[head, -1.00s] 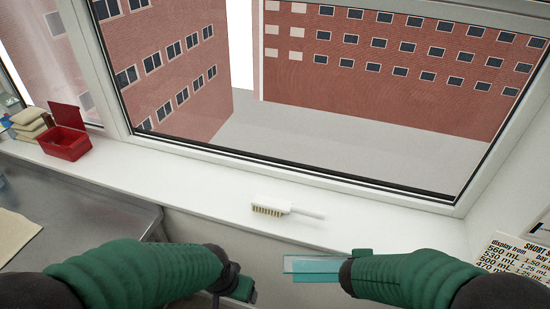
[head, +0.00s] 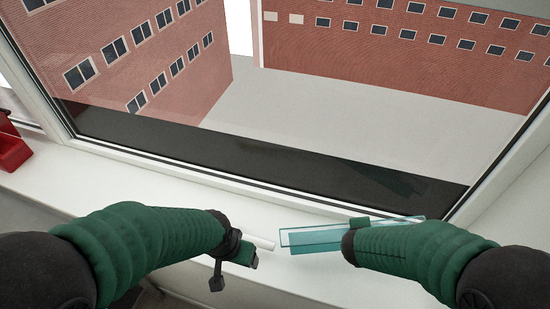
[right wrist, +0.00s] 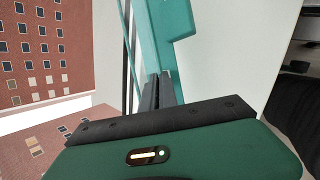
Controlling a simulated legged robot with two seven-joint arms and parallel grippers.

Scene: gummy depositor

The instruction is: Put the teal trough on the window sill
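The teal trough (head: 312,237) is a long, translucent, open channel. It lies across the sill in the head view, close to the window frame; I cannot tell whether it touches the sill. My right gripper (head: 350,245) is shut on the trough, partly hiding it. In the right wrist view the fingers (right wrist: 160,92) close on the trough wall (right wrist: 174,35). The white window sill (head: 60,178) runs below the window. My left gripper (head: 232,265) is over the sill, left of the trough, with its fingers apart.
The white handle of a brush (head: 262,243) shows just right of my left gripper; its bristle end is hidden. A red bin (head: 10,150) stands at the far left of the sill. The window frame (head: 170,165) bounds the sill behind.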

